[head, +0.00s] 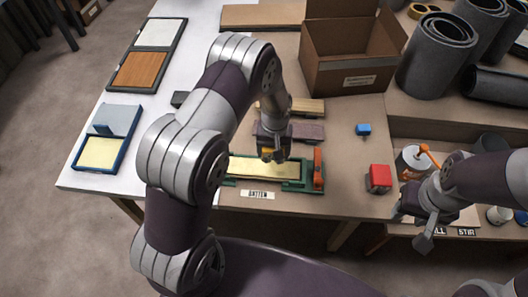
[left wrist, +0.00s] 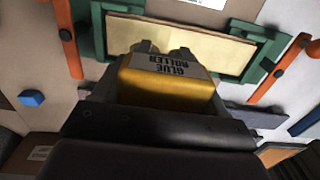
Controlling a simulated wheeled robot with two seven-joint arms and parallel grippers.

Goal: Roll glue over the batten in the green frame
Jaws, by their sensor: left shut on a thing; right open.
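The green frame (head: 290,186) lies on the bench with a long pale yellow batten (head: 250,169) in it. My left gripper (head: 272,156) is shut on the yellow glue roller (head: 267,152), over the middle of the batten. In the left wrist view the roller (left wrist: 168,84) shows its label "GLUE ROLLER", with the batten (left wrist: 185,44) and green frame (left wrist: 104,38) beyond it. My gripper and the roller body hide the roller's underside, so I cannot tell whether it touches the batten. My right gripper (head: 413,226) is open and empty at the right.
A blue tray (head: 82,166) with a pale yellow pad stands at the left. An orange clamp (head: 319,170) stands at the frame's right end. A red block (head: 378,178), a blue block (head: 363,130) and a can (head: 411,164) are to the right. A cardboard box (head: 345,75) stands behind.

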